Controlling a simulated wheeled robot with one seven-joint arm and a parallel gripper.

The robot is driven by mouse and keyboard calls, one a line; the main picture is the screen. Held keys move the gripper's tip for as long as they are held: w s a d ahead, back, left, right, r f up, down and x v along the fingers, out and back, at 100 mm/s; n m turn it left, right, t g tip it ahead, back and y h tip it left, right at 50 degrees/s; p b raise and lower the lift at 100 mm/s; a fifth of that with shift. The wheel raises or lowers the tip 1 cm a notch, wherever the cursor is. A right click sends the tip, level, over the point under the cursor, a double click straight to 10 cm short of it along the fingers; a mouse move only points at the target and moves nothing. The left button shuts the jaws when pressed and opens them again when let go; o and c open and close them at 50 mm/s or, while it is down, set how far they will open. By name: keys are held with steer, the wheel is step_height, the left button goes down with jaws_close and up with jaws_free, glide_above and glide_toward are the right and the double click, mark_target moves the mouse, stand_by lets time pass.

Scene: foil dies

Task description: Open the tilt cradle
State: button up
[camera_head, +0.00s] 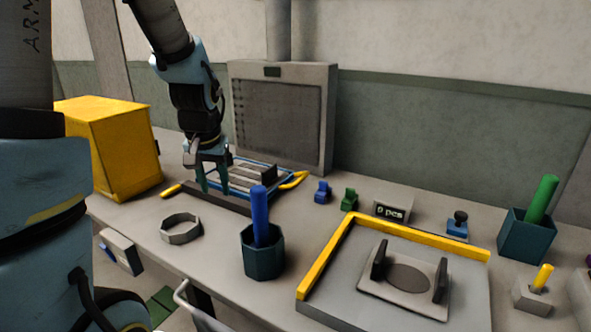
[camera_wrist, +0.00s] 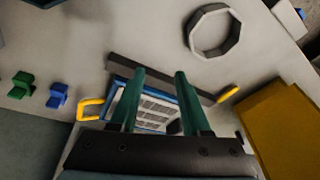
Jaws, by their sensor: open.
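What looks like the tilt cradle (camera_head: 255,181) is a low blue-edged frame with a grey slatted plate, lying on the bench below the grey panel. A dark bar runs along its front side. One yellow handle (camera_head: 171,190) sticks out at its left and another yellow handle (camera_head: 294,180) at its right. My gripper (camera_head: 213,190) points down over the left part of the cradle, its teal fingers apart with nothing between them. In the wrist view the fingers (camera_wrist: 160,75) reach across the cradle (camera_wrist: 155,105) and hide part of it. I cannot tell whether they touch it.
A yellow box (camera_head: 110,150) stands left of the cradle. An octagonal grey ring (camera_head: 181,229) and a dark cup (camera_head: 263,258) with a blue rod are in front. Small blue (camera_head: 322,192) and green (camera_head: 349,199) blocks lie to the right. A yellow-edged tray (camera_head: 325,305) fills the front right.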

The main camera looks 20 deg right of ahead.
steer(key=w+d+r+m+p, duration=0.1)
steer(key=w+d+r+m, duration=0.15)
steer(key=d, duration=0.65)
steer(key=m+t+h+p, duration=0.1)
steer(key=m+h+p, duration=0.1)
steer(key=m, duration=0.1)
glide_toward(301, 178)
steer(key=p+x, duration=0.2)
steer(key=x, duration=0.5)
steer(key=shift+w+d+f, duration=0.1)
steer(key=shift+f, duration=0.25)
steer(key=shift+c, duration=0.3)
jaws_close()
